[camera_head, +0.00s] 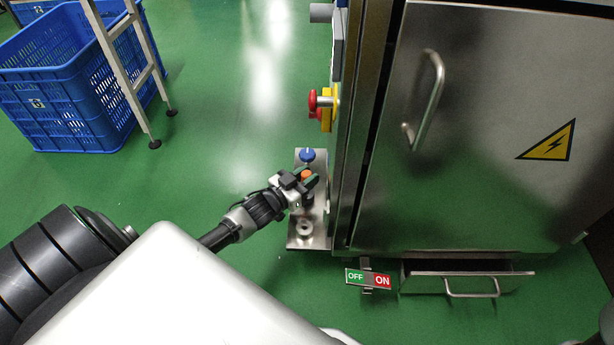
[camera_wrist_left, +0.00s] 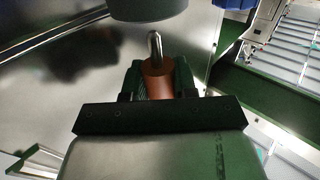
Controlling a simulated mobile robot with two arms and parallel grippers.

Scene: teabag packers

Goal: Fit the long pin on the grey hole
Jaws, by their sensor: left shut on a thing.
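My left gripper (camera_head: 303,182) is shut on the orange pin (camera_head: 307,175), over the middle of a small metal shelf (camera_head: 320,236) on the cabinet's side. In the left wrist view the pin shows an orange-brown grip (camera_wrist_left: 158,80) between the fingers and a bare metal shank pointing to the top of the picture. A grey round hole piece (camera_head: 304,229) lies on the shelf's near part, apart from the gripper. I cannot tell whether the pin touches the shelf. A blue-topped piece (camera_head: 307,154) stands at the shelf's far end. My right gripper is not in view.
The steel cabinet (camera_head: 470,130) stands close right of the shelf. A red and yellow button (camera_head: 325,104) juts out above the shelf. An OFF/ON sign (camera_head: 369,279) and an open drawer (camera_head: 468,280) are below. A blue crate (camera_head: 70,135) and ladder (camera_head: 125,60) stand left.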

